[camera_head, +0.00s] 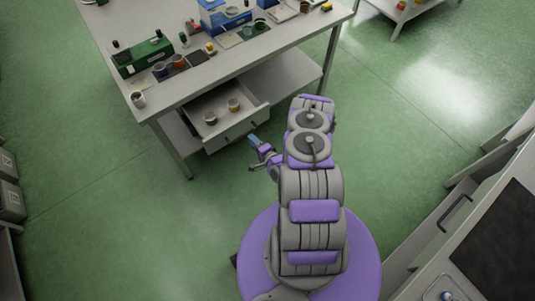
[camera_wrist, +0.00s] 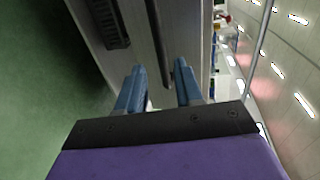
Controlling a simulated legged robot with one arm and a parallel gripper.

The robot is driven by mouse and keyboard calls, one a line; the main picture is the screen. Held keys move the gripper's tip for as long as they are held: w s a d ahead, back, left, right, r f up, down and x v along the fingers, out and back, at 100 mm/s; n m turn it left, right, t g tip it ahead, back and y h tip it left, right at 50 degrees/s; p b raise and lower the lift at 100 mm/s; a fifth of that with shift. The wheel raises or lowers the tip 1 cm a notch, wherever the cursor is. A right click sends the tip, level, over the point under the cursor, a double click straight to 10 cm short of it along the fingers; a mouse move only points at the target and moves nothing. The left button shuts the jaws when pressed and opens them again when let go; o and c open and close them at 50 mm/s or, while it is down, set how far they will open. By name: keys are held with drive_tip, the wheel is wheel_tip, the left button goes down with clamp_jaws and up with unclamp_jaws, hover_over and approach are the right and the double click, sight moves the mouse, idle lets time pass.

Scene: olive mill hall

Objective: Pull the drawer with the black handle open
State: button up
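In the head view a pale drawer (camera_head: 237,130) stands pulled out beneath the workbench, with two small cups inside. Its handle is too small to make out there. I cannot tell whether the fingers touch the panel. A black bar handle (camera_head: 455,213) shows on a grey cabinet at right.
The workbench (camera_head: 205,78) holds a green box (camera_head: 142,57), a blue crate (camera_head: 224,17) and several small jars. Its legs and lower shelf (camera_head: 288,74) are close to my arm. The green floor (camera_head: 400,120) is clear between bench and right-hand cabinet.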

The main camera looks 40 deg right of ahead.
drive_tip(key=p+v, duration=0.3)
drive_tip(key=v, duration=0.8)
drive_tip(key=shift+w, duration=0.15)
drive_tip(key=w+d+r+n+g+y, duration=0.2)
drive_tip(key=w+d+r+n+g, duration=0.1)
drive_tip(key=w+r+n+g, duration=0.6)
wheel_tip(320, 180, up, 15)
drive_tip(key=s+a+n+g+h+b, duration=0.1)
drive_tip(key=a+n+g+h, duration=0.15)
drive_tip(key=n, duration=0.25)
drive_tip(key=s+a+r+n+g+h, duration=0.1)
drive_tip(key=s+a+r, duration=0.3)
drive_tip(key=s+r, duration=0.25)
drive_tip(key=s+a+r+g+h, duration=0.1)
drive_tip(key=s+a+r+g, duration=0.15)
drive_tip(key=s+r, duration=0.4)
drive_tip(key=s+a+r+n+g+y, duration=0.1)
drive_tip(key=s+a+r, duration=0.4)
drive_tip(key=s, duration=0.4)
drive_tip(key=s+a+r+n+g+y, duration=0.1)
drive_tip(key=s+a+r, duration=0.3)
drive_tip(key=s, duration=0.5)
drive_tip(key=shift+s+a+r+n+b, duration=0.15)
drive_tip(key=shift+a+r+n+b, duration=0.2)
drive_tip(key=shift+a, duration=0.45)
